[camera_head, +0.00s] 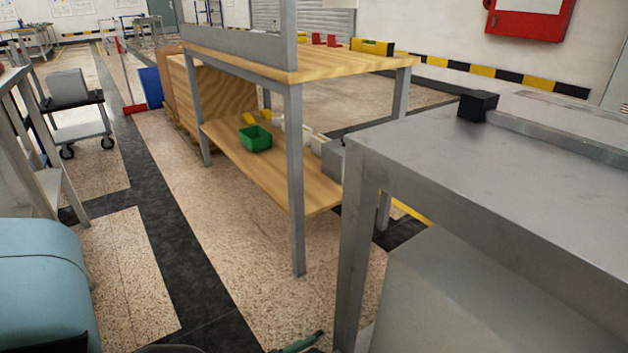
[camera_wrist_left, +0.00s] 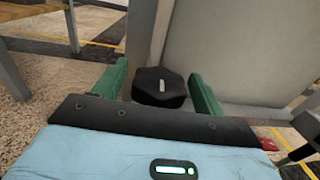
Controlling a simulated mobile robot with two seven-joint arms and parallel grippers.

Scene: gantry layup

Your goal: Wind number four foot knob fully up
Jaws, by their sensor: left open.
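A black, faceted foot knob (camera_wrist_left: 160,90) with a short pale mark on it shows in the left wrist view, in front of a grey panel. I cannot see a number on it. My left gripper (camera_wrist_left: 158,72) is open, with one green finger on each side of the knob. There appears to be a gap between the knob and each finger; I cannot tell how deep the knob sits between them. In the head view only a green finger of my left gripper (camera_head: 300,344) shows at the bottom edge; the knob is hidden there. My right gripper is not in view.
A grey metal bench (camera_head: 450,160) stands at the right, its leg (camera_head: 353,260) close to my left gripper. A wooden workbench (camera_head: 300,66) with a green bin (camera_head: 256,139) on its lower shelf stands behind. A cart (camera_head: 80,131) is at the left. Floor between is clear.

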